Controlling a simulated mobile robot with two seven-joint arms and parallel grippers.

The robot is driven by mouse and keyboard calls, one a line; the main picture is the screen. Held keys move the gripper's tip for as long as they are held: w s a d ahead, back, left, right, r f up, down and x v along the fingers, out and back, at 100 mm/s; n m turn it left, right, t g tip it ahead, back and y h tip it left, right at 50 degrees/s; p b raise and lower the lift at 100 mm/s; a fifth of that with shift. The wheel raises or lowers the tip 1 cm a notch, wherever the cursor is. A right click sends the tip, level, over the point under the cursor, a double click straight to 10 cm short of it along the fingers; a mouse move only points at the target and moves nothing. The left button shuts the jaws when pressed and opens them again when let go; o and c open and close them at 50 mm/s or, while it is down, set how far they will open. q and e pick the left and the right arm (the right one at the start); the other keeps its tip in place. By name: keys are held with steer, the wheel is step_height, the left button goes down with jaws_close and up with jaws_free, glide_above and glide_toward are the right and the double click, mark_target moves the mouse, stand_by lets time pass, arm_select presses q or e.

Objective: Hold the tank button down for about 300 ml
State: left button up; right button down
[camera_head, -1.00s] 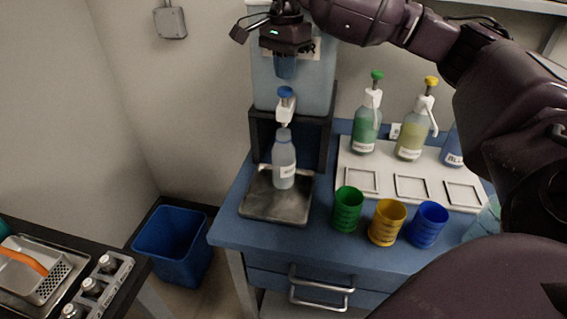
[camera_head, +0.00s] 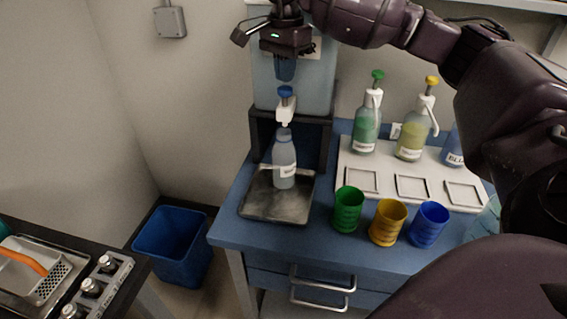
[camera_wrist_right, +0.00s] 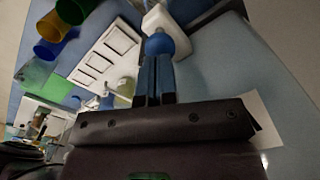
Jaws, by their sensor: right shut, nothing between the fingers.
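The tank (camera_head: 262,82) is a pale blue box on a dark stand. Its blue button (camera_head: 285,91) tops a white tap (camera_head: 286,110). A bottle (camera_head: 284,160) stands upright on the metal tray (camera_head: 262,208) below the tap. My right gripper (camera_head: 285,80) is shut and empty, pointing down just above the button. In the right wrist view, the fingertips (camera_wrist_right: 158,56) meet the outline of the blue button (camera_wrist_right: 160,43); I cannot tell whether they touch. The liquid level in the bottle is hard to make out. My left gripper is out of view.
Green (camera_head: 347,210), yellow (camera_head: 387,222) and blue (camera_head: 428,225) cups stand at the right of the tray. Pump bottles, green (camera_head: 366,130) and yellow (camera_head: 411,140), stand behind. A blue bin (camera_head: 172,245) is on the floor at left.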

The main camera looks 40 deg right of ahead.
steer(key=shift+f, duration=1)
steer(key=shift+f+b, duration=0.35)
steer(key=shift+f, duration=0.15)
stand_by(6.5)
